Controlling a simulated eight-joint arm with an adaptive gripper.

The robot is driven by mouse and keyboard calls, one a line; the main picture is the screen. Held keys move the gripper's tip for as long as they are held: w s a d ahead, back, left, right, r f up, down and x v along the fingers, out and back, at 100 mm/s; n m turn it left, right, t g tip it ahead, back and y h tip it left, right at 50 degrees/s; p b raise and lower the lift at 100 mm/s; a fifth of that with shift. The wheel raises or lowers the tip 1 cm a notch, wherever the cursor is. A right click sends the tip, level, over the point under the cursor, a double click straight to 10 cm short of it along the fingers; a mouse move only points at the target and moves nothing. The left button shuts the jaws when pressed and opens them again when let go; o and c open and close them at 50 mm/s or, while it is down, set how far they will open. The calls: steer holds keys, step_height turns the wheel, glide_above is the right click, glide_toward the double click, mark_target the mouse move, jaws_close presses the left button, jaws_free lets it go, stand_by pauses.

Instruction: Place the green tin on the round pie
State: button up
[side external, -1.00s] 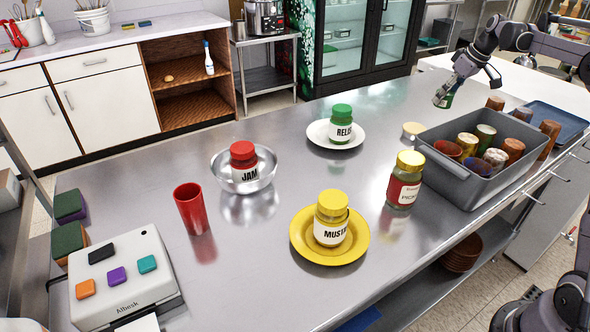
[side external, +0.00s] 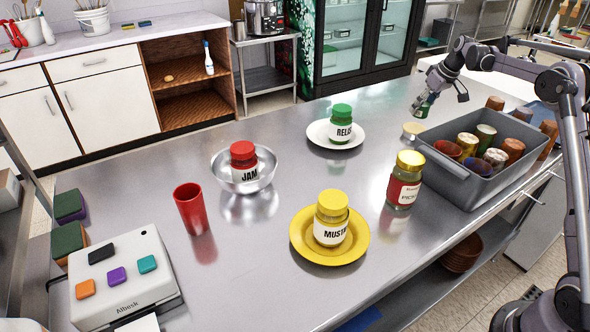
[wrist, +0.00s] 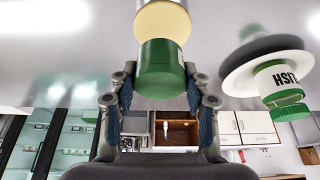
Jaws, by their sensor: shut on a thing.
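My gripper (side external: 428,98) is shut on the green tin (side external: 421,106), near the far right part of the steel counter. In the wrist view the tin (wrist: 162,72) sits between the two fingers (wrist: 160,85). The round pie (side external: 413,129) is a small, flat, pale tan disc on the counter, left of the grey bin. In the side view the tin is just above and slightly right of the pie. In the wrist view the pie (wrist: 163,22) shows right beside the tin's end, partly hidden by it. I cannot tell if they touch.
A grey bin (side external: 452,172) with several cups and tins stands right of the pie. A pickle jar (side external: 404,180) stands in front. A relish jar (side external: 342,125) on a white plate (side external: 317,132) is to the left. The counter between is clear.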

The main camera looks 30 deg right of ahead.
mark_target(417, 117)
steer(key=shift+w+a+f, duration=0.15)
steer(key=shift+w+f, duration=0.1)
steer(key=shift+f, duration=1.9)
steer(key=shift+f, duration=0.15)
steer(key=o, duration=1.4)
steer(key=shift+c, duration=0.2)
